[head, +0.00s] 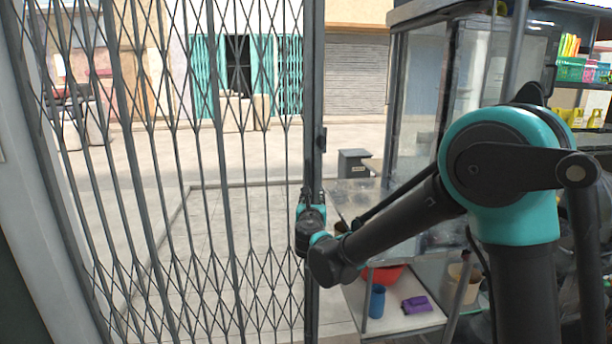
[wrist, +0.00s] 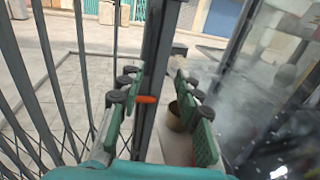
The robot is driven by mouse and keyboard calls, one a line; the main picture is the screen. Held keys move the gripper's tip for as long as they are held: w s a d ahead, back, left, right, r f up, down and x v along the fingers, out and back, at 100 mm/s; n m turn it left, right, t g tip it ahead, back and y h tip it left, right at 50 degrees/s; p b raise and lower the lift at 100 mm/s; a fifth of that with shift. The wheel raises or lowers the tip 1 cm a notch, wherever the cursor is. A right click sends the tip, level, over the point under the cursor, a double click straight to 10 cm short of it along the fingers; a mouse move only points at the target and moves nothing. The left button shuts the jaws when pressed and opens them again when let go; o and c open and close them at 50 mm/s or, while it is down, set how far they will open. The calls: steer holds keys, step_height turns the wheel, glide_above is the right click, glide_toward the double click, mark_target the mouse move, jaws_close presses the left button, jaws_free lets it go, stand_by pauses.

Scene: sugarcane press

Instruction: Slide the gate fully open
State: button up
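The gate is a dark grey folding lattice gate (head: 190,150) that spans the left half of the head view, its bars spread apart. Its leading edge is an upright post (head: 313,90) near the middle of the picture. My gripper (head: 312,194) is at the post, around mid-height in the head view. In the wrist view my gripper (wrist: 158,105) has its teal-padded fingers apart, one on each side of the post. Contact between fingers and post cannot be told.
A glass cabinet (head: 418,90) stands right of the post. Below it, a shelf (head: 405,318) holds a red bowl (head: 382,274), a blue cup (head: 377,301) and a purple packet (head: 416,304). A grey wall edge (head: 45,240) borders the gate's left. Pavement lies beyond.

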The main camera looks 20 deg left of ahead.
mark_target(310, 179)
steer(key=x, duration=0.6)
steer(key=a+x, duration=0.1)
steer(key=x, duration=1)
steer(key=shift+a+r, duration=0.25)
steer(key=shift+a, duration=0.15)
jaws_close()
